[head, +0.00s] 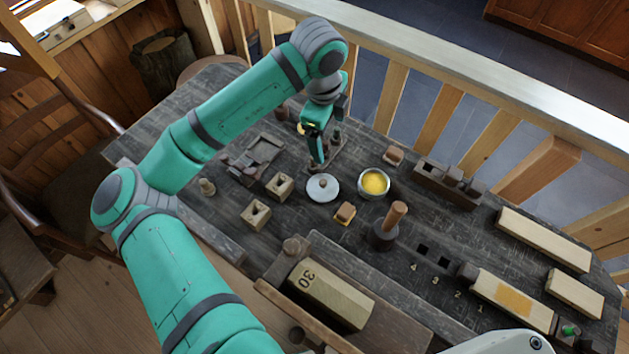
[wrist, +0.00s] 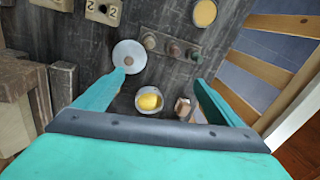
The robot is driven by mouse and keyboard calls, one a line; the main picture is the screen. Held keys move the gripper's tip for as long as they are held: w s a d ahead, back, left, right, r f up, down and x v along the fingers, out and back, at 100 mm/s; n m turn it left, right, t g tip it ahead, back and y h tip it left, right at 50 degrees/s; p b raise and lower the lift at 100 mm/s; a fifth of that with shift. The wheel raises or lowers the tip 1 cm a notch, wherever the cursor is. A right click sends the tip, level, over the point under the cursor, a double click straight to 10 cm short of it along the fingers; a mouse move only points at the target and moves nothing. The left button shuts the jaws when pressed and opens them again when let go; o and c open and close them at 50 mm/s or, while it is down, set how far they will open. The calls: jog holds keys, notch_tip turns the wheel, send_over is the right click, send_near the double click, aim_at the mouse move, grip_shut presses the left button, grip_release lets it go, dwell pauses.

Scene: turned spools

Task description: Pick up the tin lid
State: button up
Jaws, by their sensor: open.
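The tin lid (head: 323,188) is a pale grey disc with a small brown knob, lying flat on the dark workbench. It also shows in the wrist view (wrist: 120,50), upper left of centre. My gripper (head: 318,160) points down, just behind the lid in the head view. In the wrist view my gripper (wrist: 160,80) has its fingers wide apart with nothing held between them. The left fingertip overlaps the lid's lower edge in the picture; I cannot tell the height gap. An open tin with yellow contents (head: 374,183) stands right of the lid, apart from it.
A rack of several spools (wrist: 171,45) is close to the lid, partly hidden by my gripper in the head view. Notched wooden blocks (head: 279,186) lie left of the lid. A small brown block (head: 345,212) and an upright-handled tool (head: 385,233) stand in front. A railing (head: 440,60) runs behind.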

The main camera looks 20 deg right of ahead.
jog(key=m+g+y, duration=0.1)
jog(key=m+y, duration=0.1)
send_near(323, 182)
jog(key=shift+w+d+f, duration=0.1)
jog(key=shift+w+d, duration=0.05)
jog(key=shift+w, duration=0.05)
notch_tip(323, 182, down, 4)
jog(key=shift+r, duration=0.2)
jog(key=shift+d+f, duration=0.1)
jog(key=shift+f, duration=0.5)
jog(key=shift+s+a+f, duration=0.1)
jog(key=shift+a+f, duration=0.1)
jog(key=shift+f, duration=1.1)
jog(key=shift+s+a+f, duration=0.1)
jog(key=shift+a+f, duration=0.1)
jog(key=shift+f, duration=1.15)
jog(key=c, duration=1.1)
